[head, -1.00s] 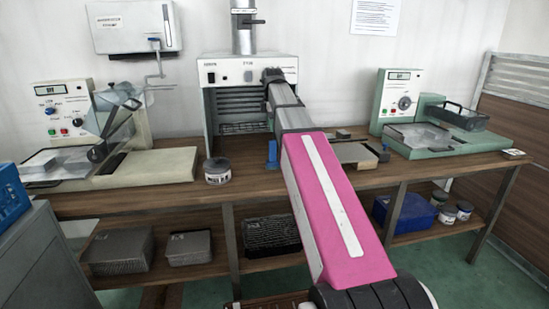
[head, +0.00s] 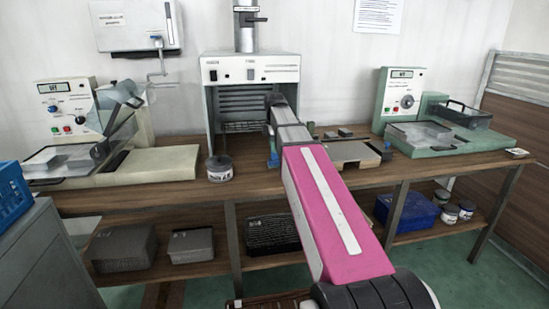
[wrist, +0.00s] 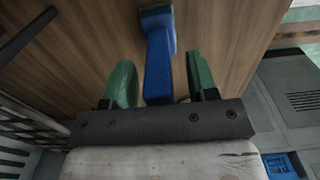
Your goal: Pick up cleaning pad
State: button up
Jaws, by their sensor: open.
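A blue upright piece with a wider top shows in the wrist view (wrist: 158,75) over the wooden bench; I cannot tell for sure that it is the cleaning pad. It also shows in the head view, half hidden beside my arm (head: 273,158). My gripper (wrist: 160,62) has two green fingers, open, one on each side of the blue piece, with gaps left and right. In the head view my gripper is hidden behind my own arm. Small dark blocks (head: 345,131) lie on the bench right of my arm.
A white fume hood (head: 250,72) stands behind my arm. A jar (head: 219,168) stands left of it. A beige flat tray (head: 350,152) and a green machine (head: 440,138) are to the right; another machine (head: 160,165) is at the left. The bench front between has bare room.

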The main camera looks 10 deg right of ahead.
grip_shut()
jog(key=shift+r, duration=0.15)
